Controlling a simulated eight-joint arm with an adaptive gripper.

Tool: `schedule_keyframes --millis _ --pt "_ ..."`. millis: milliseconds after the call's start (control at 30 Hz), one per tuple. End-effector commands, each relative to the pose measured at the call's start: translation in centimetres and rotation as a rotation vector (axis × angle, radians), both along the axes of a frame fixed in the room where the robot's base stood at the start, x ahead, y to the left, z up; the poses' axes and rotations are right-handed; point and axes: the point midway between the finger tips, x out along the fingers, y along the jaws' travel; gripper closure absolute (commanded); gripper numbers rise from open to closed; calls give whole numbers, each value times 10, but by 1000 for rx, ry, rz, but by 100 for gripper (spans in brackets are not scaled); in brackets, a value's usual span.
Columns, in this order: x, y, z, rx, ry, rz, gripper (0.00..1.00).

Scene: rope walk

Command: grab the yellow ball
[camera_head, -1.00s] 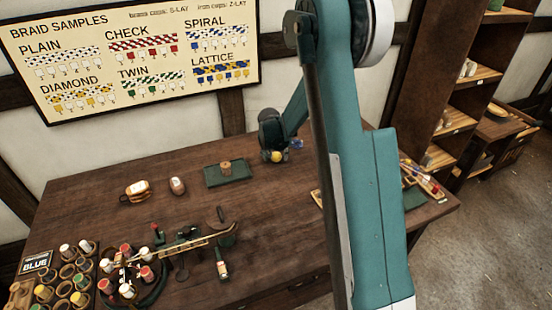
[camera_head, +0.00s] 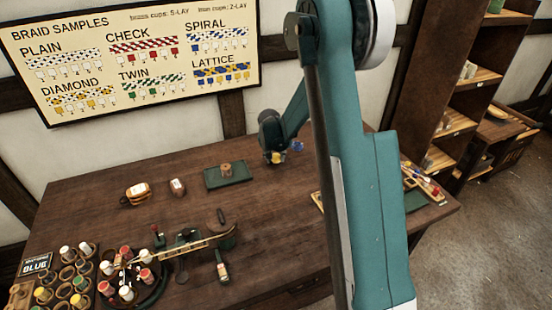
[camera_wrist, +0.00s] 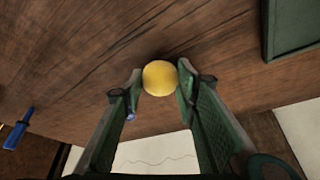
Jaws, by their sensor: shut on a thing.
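The yellow ball (camera_wrist: 159,78) is between the fingertips of my gripper (camera_wrist: 158,85) in the wrist view, with a finger against each side. In the head view the yellow ball (camera_head: 276,158) shows just below my gripper (camera_head: 278,150), near the back of the table. My gripper is shut on the ball. Whether the ball touches the table top cannot be told.
The dark wooden table (camera_head: 160,225) has clear room around my gripper. A green tray (camera_head: 226,176) with a small wooden piece (camera_head: 226,168) lies to its left. A blue item (camera_head: 297,146) is close on its right. Several bobbins (camera_head: 126,292) crowd the front left.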

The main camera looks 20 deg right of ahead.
Motion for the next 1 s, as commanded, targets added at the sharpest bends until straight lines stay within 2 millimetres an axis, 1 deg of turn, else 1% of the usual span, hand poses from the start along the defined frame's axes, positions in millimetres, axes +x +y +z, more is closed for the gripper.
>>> schedule_keyframes --millis 167,600,800,1000 --pt "-1 0 17 0 0 0 81" --pt "-1 0 80 0 0 0 81" --pt "0 0 94 0 0 0 81" --pt "0 0 96 0 0 0 81"
